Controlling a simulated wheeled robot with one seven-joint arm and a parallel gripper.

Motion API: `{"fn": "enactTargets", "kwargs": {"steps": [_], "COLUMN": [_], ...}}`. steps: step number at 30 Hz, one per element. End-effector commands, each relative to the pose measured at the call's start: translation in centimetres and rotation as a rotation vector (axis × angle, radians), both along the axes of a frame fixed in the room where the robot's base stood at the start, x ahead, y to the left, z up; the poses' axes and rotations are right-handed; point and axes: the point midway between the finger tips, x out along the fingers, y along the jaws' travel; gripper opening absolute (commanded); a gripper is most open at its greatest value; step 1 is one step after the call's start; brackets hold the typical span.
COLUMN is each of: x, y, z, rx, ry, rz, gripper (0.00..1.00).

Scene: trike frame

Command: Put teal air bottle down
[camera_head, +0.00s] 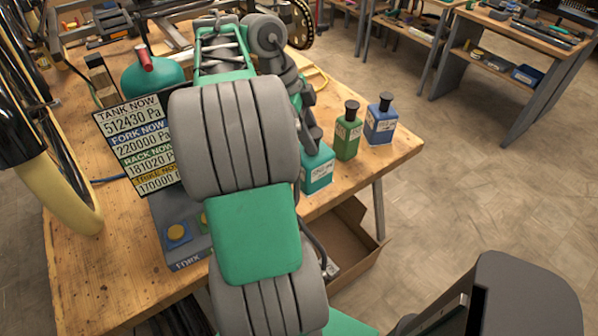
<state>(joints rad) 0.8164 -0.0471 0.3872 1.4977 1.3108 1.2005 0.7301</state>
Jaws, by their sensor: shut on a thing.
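The teal air bottle (317,171) is upright near the right edge of the workbench, with a pale label on its front. My gripper (313,143) is at its top and shut on it, and my arm covers its neck and left side. I cannot tell whether the bottle's base touches the wooden top or is slightly above it. The workbench (391,152) has bare wood just right of the bottle.
A green bottle (347,137) and a blue bottle (381,124) stand close on the right. A pressure display board (135,145) and teal tank (153,77) are at left. An open cardboard box (352,238) sits below the bench edge.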

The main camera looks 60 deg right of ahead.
Motion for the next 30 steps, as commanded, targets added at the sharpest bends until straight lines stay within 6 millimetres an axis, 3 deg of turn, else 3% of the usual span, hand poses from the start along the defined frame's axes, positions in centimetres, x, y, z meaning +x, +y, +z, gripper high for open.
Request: {"fn": "enactTargets", "kwargs": {"steps": [4, 11, 16, 23, 27, 30], "x": [0.7, 3.9, 5.4, 6.5, 6.4, 6.5], "y": [-1.9, -7.6, -10.5, -12.3, -12.2, -12.3], "z": [-0.9, -3.6, -7.6, -10.4, -12.7, -13.0], "rx": [0.002, 0.003, 0.002, 0.003, -0.001, -0.001], "ry": [0.002, 0.003, 0.003, 0.002, 0.001, 0.000], "rz": [-0.027, -0.022, -0.020, -0.019, -0.019, -0.018], "gripper": [0.00, 0.00, 0.00, 0.00, 0.00, 0.00]}}
